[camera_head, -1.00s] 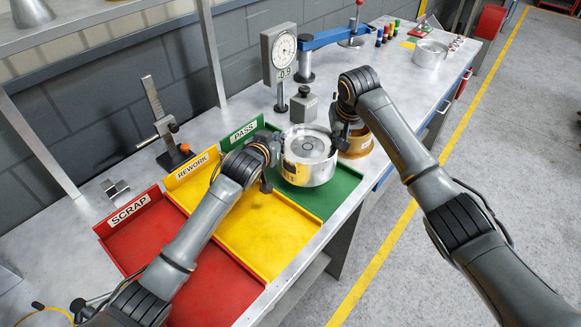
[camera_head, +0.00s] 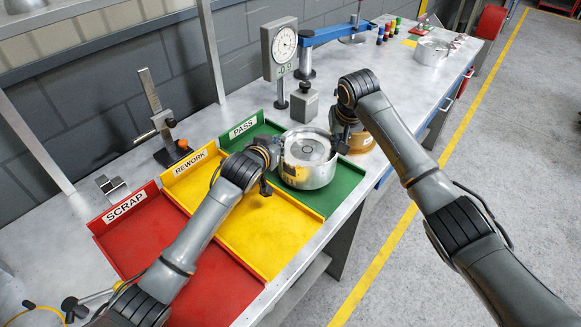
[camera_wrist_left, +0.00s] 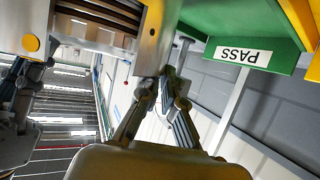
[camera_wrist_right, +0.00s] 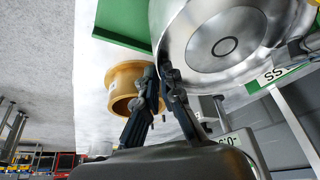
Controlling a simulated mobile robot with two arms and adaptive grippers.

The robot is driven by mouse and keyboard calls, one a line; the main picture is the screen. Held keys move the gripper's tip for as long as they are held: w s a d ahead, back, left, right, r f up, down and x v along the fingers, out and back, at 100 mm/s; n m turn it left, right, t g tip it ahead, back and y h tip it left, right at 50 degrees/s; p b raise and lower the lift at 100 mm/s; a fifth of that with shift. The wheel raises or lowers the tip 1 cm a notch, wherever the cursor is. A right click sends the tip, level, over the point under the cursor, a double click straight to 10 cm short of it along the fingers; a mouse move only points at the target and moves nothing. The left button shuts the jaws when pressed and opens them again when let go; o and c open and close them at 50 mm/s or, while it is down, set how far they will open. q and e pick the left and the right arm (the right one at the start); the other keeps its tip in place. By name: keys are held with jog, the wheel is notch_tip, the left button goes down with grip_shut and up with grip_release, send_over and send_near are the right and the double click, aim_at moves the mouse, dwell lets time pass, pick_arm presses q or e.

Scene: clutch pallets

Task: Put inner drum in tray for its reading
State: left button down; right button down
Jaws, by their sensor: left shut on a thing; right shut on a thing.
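The inner drum (camera_head: 309,158) is a round silver metal part with a flat hub in its open top. It is level over the green PASS tray (camera_head: 342,190); I cannot tell whether it touches the tray floor. My left gripper (camera_head: 272,166) is shut on its left rim. My right gripper (camera_head: 338,143) is shut on its right rim. In the right wrist view the drum (camera_wrist_right: 225,38) fills the upper right, with the fingertips (camera_wrist_right: 160,75) at its wall. In the left wrist view the fingers (camera_wrist_left: 155,85) meet the shiny drum wall (camera_wrist_left: 150,40).
The yellow REWORK tray (camera_head: 240,235) and red SCRAP tray (camera_head: 160,250) lie to the left. A dial gauge (camera_head: 285,45) with a -0.9 readout stands behind. A brass-coloured ring (camera_head: 362,140) sits right of the drum. A height gauge (camera_head: 160,120) stands behind the trays.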

pick_arm(q)
jog(key=shift+d+f+b, duration=0.1)
jog(key=shift+f+b, duration=0.6)
jog(key=shift+b, duration=0.2)
pick_arm(e)
jog(key=shift+w+f, duration=0.1)
jog(key=shift+f, duration=0.65)
pick_arm(q)
jog(key=c, duration=1.7)
grip_release()
jog(key=shift+f, duration=0.25)
pick_arm(e)
jog(key=c, duration=1.7)
grip_release()
jog(key=shift+f, duration=0.15)
pick_arm(q)
jog(key=shift+o, duration=0.9)
jog(key=shift+s+r, duration=0.1)
jog(key=shift+s, duration=0.1)
pick_arm(e)
jog(key=shift+o, duration=0.9)
jog(key=shift+s, duration=0.25)
jog(key=shift+s+r, duration=0.15)
jog(key=shift+r, duration=0.05)
pick_arm(q)
jog(key=shift+r, duration=0.1)
pick_arm(e)
jog(key=shift+f, duration=0.15)
